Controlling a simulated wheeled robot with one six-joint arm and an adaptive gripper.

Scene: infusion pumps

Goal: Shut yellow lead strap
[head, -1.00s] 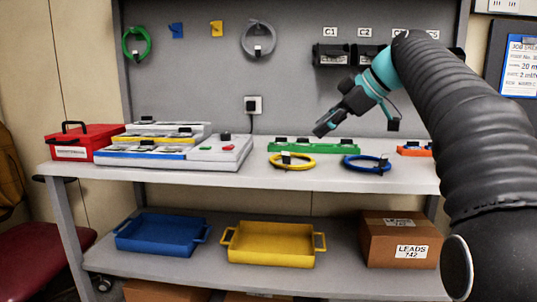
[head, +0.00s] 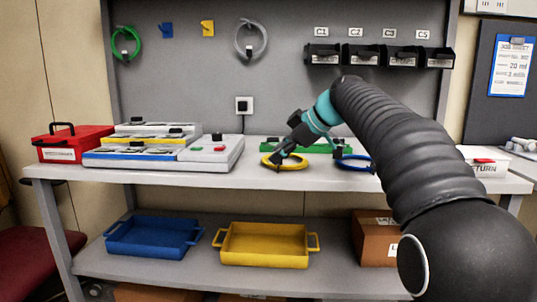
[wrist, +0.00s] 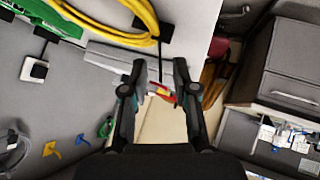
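The coiled yellow lead (head: 268,164) lies on the worktop in front of the green strip. It also shows large at the top of the wrist view (wrist: 112,36). Its black strap (wrist: 165,33) sits at the right side of the coil there, with a thin dark tail hanging from it; I cannot tell whether it is fastened. My gripper (wrist: 160,76) is open and empty, its two fingers apart just below the strap in the wrist view. In the head view my gripper (head: 278,159) is low over the yellow coil and hides part of it.
A blue lead (head: 352,166) lies right of the yellow one, partly behind my arm. The green strip (head: 315,147) is behind both. A grey pump unit (head: 215,158) stands left. A white box (head: 486,164) is at the right end. The worktop's front edge is clear.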

